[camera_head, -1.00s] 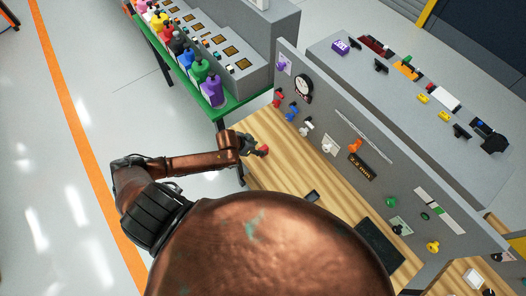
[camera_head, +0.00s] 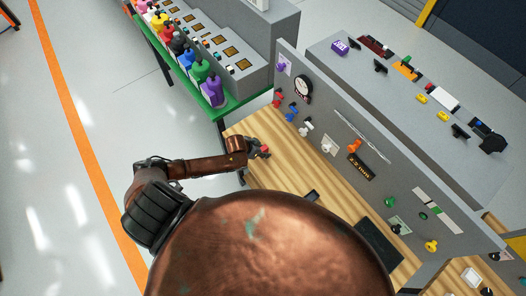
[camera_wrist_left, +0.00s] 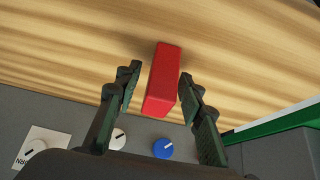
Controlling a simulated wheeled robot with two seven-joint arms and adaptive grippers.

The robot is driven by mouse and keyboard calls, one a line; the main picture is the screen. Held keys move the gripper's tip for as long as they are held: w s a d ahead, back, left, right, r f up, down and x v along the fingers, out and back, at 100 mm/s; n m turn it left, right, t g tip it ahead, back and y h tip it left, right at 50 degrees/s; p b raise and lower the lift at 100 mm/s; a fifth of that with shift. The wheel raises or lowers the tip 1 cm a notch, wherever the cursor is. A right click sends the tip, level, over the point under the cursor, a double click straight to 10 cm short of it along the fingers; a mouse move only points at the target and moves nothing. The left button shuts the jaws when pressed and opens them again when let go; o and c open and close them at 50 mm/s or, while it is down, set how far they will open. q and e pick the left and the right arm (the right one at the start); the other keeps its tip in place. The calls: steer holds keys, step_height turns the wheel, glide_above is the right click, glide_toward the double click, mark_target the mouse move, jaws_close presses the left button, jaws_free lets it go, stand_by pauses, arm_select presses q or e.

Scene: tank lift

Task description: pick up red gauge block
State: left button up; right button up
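The red gauge block (camera_head: 264,149) is at the left part of the wooden table, just ahead of my left gripper (camera_head: 258,151) in the head view. In the left wrist view the red block (camera_wrist_left: 164,78) is between the two dark fingers of my left gripper (camera_wrist_left: 159,92). A gap shows between the block and the left finger; the right finger is very near it, and I cannot tell if it touches. The fingers are apart. The block's underside is hidden. My right gripper is not in view.
A grey upright panel (camera_head: 375,150) with knobs and a gauge borders the wooden table (camera_head: 280,178). A green bench (camera_head: 232,103) with coloured bottles stands at the upper left. A dark flat pad (camera_head: 378,243) lies on the table's near right. The table's middle is mostly clear.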

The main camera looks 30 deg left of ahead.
arm_select(q)
jaws_close()
steer(key=shift+r, duration=0.15)
stand_by(0.4)
